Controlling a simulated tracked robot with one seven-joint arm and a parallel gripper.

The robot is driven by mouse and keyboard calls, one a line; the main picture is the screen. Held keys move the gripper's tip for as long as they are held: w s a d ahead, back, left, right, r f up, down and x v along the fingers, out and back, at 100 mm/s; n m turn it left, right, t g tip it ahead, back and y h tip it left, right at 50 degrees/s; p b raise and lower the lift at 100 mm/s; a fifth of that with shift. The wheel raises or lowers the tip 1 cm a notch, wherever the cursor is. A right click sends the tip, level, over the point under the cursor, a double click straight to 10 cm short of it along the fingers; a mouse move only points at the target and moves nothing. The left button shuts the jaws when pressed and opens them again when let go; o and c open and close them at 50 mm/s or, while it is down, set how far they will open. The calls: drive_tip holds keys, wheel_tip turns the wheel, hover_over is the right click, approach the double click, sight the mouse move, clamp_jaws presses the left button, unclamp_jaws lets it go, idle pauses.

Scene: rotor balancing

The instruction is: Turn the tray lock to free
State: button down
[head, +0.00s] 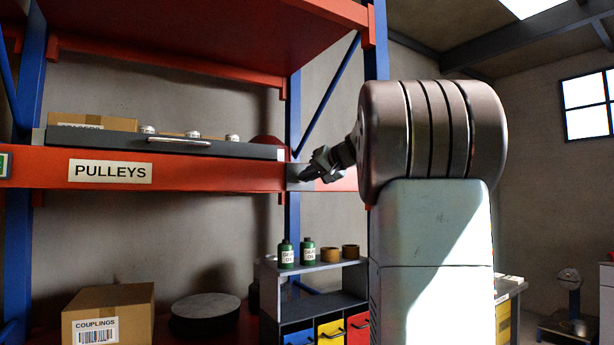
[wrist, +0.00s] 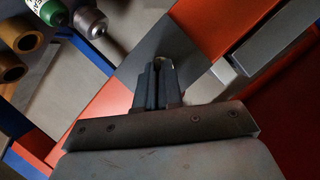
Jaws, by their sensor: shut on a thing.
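The grey tray (head: 100,138) with a bar handle (head: 180,141) sits on the red shelf beam. A grey lock plate (head: 296,170) is on the beam below the tray's right end, and the plate also shows in the wrist view (wrist: 178,38). My gripper (head: 312,174) is at this plate from the right. In the wrist view my gripper (wrist: 158,72) is shut on the tray lock (wrist: 165,62), a small part mostly hidden between the fingers. I cannot tell which way the lock is turned.
A cardboard box (head: 92,121) and several small pale parts stand at the tray. A blue upright (head: 293,230) is close to my gripper. Below are two green bottles (head: 286,254), brown rings (head: 350,251) and a shelf unit with coloured bins (head: 330,333).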

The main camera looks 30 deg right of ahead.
drive_tip(key=m+y, duration=0.1)
drive_tip(key=m, duration=0.1)
drive_tip(key=m+t+y, duration=0.1)
drive_tip(key=m, duration=0.2)
drive_tip(key=f+m+t+y, duration=0.1)
drive_tip(key=m, duration=0.2)
drive_tip(key=shift+d, duration=0.25)
drive_tip(key=shift+f+m+t, duration=0.15)
drive_tip(key=shift+m+t, duration=0.15)
drive_tip(key=shift+m, duration=0.2)
drive_tip(key=c, duration=1.3)
unclamp_jaws()
drive_tip(key=shift+r, duration=0.2)
drive_tip(key=v, duration=1.3)
drive_tip(key=shift+s+d+f, duration=0.25)
drive_tip(key=shift+d, duration=0.05)
drive_tip(key=shift+y, duration=0.3)
